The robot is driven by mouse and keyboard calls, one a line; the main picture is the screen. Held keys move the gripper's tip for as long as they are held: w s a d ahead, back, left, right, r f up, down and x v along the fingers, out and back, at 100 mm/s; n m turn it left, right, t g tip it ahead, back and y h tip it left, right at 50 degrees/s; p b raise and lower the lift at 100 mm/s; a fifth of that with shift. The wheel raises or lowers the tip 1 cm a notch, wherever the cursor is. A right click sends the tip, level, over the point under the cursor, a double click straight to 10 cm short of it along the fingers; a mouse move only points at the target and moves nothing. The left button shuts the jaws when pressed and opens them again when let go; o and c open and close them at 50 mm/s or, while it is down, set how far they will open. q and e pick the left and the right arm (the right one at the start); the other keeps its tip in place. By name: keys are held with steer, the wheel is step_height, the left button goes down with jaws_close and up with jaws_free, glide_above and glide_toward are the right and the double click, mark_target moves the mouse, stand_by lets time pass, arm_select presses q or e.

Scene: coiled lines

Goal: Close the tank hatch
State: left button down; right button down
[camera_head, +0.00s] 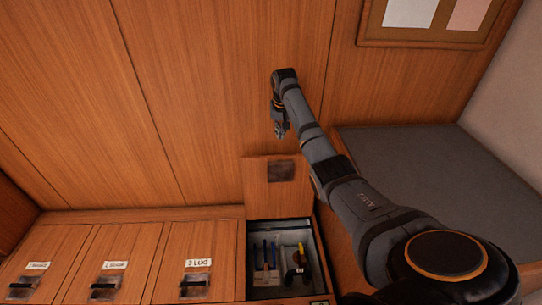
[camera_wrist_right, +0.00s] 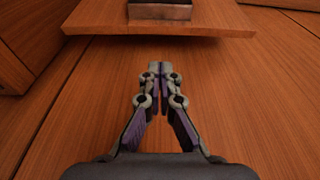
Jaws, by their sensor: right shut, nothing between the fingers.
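The open hatch lid (camera_head: 262,200), a wooden panel with a dark metal handle (camera_head: 281,172), stands raised at the back of its compartment (camera_head: 312,245). In the right wrist view the lid (camera_wrist_right: 95,15) spans the top, with part of the handle (camera_wrist_right: 160,11) cut off by the frame edge. My right gripper (camera_head: 280,133) is above the lid, near the wooden wall. Its fingers are shut and empty, and in the wrist view the fingertips (camera_wrist_right: 160,68) show apart from the lid in the picture. My left gripper is not in view.
Three shut lids labelled 1, 2 and 3 (camera_head: 197,279) lie in a row to the left. The open compartment holds several tools (camera_head: 299,258). A grey padded surface (camera_head: 430,170) is at right, a pinboard (camera_head: 425,38) on the wall above.

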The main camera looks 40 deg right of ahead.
steer(key=b+x, duration=0.1)
steer(key=x, duration=0.9)
steer(key=shift+s+r, duration=0.1)
